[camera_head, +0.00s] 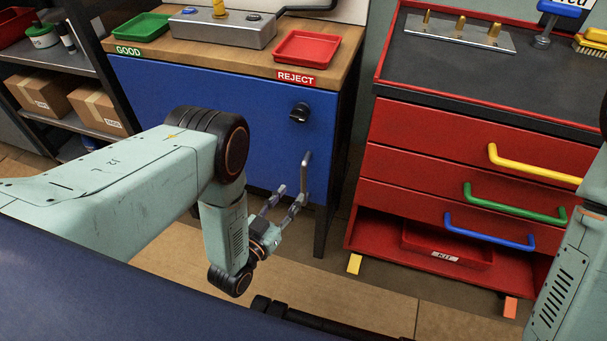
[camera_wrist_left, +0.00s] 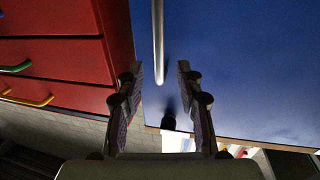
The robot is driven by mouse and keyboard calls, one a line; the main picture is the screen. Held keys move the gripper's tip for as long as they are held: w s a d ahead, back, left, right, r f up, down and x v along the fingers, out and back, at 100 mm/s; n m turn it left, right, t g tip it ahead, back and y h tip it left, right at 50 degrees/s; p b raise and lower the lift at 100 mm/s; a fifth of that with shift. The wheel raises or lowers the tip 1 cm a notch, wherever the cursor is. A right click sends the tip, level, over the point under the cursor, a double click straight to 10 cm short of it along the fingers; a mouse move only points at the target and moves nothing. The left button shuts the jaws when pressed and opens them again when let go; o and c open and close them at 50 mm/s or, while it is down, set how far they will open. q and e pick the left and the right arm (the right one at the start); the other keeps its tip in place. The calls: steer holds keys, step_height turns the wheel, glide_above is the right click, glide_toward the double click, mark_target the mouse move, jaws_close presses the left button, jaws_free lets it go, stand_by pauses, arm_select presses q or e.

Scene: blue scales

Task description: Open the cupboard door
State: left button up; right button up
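The blue cupboard door (camera_head: 240,110) forms the front of the workbench and looks closed. A vertical grey bar handle (camera_head: 305,178) is low on its right side, and a black knob (camera_head: 299,112) is above it. In the left wrist view, the handle (camera_wrist_left: 158,45) comes down from the top between the lines of the two open fingers (camera_wrist_left: 159,78), touching neither visibly. The blue door (camera_wrist_left: 240,70) fills the right side there. My right arm shows at the right edge; its gripper is out of view.
A red drawer cabinet (camera_head: 430,140) stands to the right, with yellow, green and blue handles sticking out. The benchtop holds a green tray (camera_head: 142,28) and a red tray (camera_head: 306,48). A dark shelf (camera_head: 45,65) with boxes stands left.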

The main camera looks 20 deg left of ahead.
mark_target(302, 181)
arm_select(q)
steer(key=shift+b+x, duration=1.1)
steer(key=shift+x, duration=2.75)
steer(key=shift+d, duration=0.1)
jaws_close()
